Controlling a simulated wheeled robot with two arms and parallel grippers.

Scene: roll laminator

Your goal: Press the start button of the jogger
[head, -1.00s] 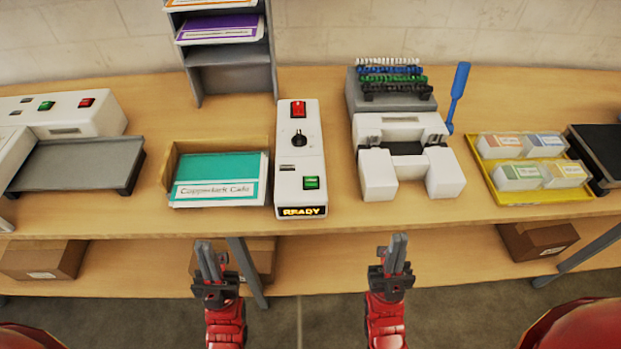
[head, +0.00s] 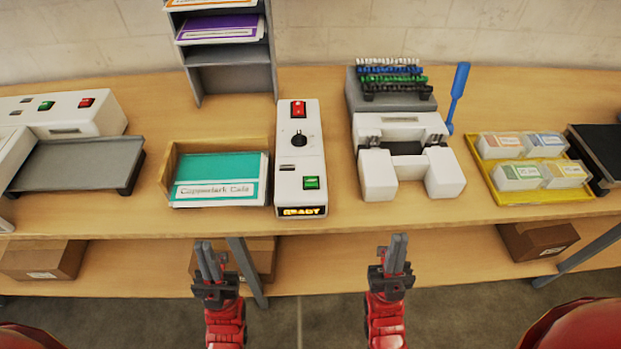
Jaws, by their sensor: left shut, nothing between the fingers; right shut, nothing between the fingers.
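The jogger is a white control box (head: 287,153) with a wooden tray (head: 170,160) on its left, standing on the table. A stack of teal-covered booklets (head: 216,180) lies in the tray. The box carries a red switch (head: 298,110) at the back, a black knob (head: 299,138), a green button (head: 311,183) near the front and a lit display (head: 302,212) reading READY. My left gripper (head: 207,245) and my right gripper (head: 396,240) are both shut and empty, in front of the table's front edge and apart from the jogger.
A white binding machine (head: 400,130) with a blue lever (head: 459,85) stands right of the jogger. A yellow tray (head: 490,195) of card stacks is further right. A white machine (head: 70,118) with buttons stands at left. A grey shelf (head: 235,80) rises behind. Boxes (head: 45,258) sit on the lower shelf.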

